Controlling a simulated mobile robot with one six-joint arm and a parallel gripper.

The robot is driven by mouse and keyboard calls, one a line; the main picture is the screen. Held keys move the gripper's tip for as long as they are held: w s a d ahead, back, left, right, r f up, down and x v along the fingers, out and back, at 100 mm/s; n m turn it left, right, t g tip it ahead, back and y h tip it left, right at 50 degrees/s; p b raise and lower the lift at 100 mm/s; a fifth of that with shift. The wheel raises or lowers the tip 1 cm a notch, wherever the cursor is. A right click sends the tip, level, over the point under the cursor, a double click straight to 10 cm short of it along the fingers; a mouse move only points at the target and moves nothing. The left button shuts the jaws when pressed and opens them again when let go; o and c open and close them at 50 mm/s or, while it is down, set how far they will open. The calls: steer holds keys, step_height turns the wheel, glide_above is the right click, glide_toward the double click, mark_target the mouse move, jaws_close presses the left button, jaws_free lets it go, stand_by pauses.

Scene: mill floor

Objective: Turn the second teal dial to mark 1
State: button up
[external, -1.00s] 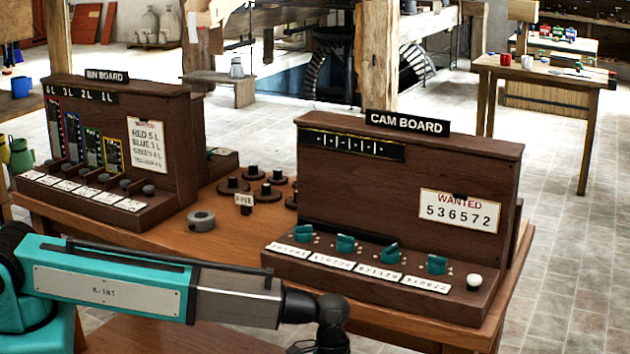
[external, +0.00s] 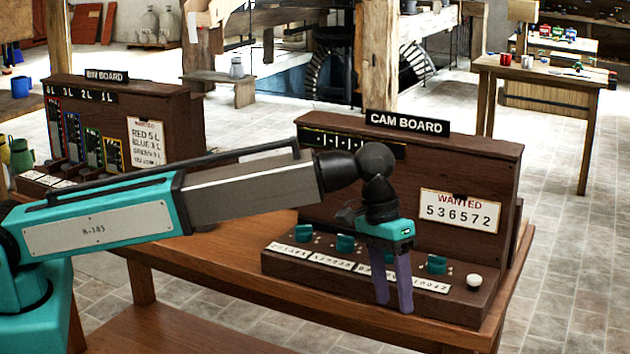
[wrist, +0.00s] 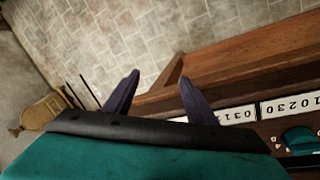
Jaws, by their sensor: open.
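The cam board (external: 400,175) is a dark wooden panel with a row of teal dials on its sloped ledge. The second teal dial (external: 345,243) from the left is in plain view, above a white number label (external: 332,262). The first dial (external: 303,233) and the fourth (external: 436,264) also show; the third is hidden behind my gripper. My gripper (external: 394,308) is open and empty, its fingers pointing down in front of the ledge, to the right of the second dial. In the wrist view the fingers (wrist: 160,97) are spread, with a teal dial (wrist: 300,139) at the right edge.
A white knob (external: 474,282) sits at the ledge's right end. A wanted card (external: 460,209) reads 536572. The bin board (external: 165,110) stands at the left. The wooden table (external: 240,255) has bare room before the cam board.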

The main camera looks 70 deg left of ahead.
steer(key=a+r+n+y+p, duration=0.2)
steer(key=a+r+n+p, duration=0.15)
steer(key=a+r, duration=0.75)
step_height(320, 180, up, 4)
steer(key=n+g+p, duration=0.1)
steer(key=n+p, duration=0.2)
glide_above(346, 236)
steer(key=shift+f+y, duration=0.1)
steer(key=shift+y, duration=0.3)
steer(key=shift+f, duration=0.1)
steer(key=shift+f+p, duration=1.85)
steer(key=shift+f, duration=5)
steer(key=c, duration=1)
steer(key=shift+c, duration=0.2)
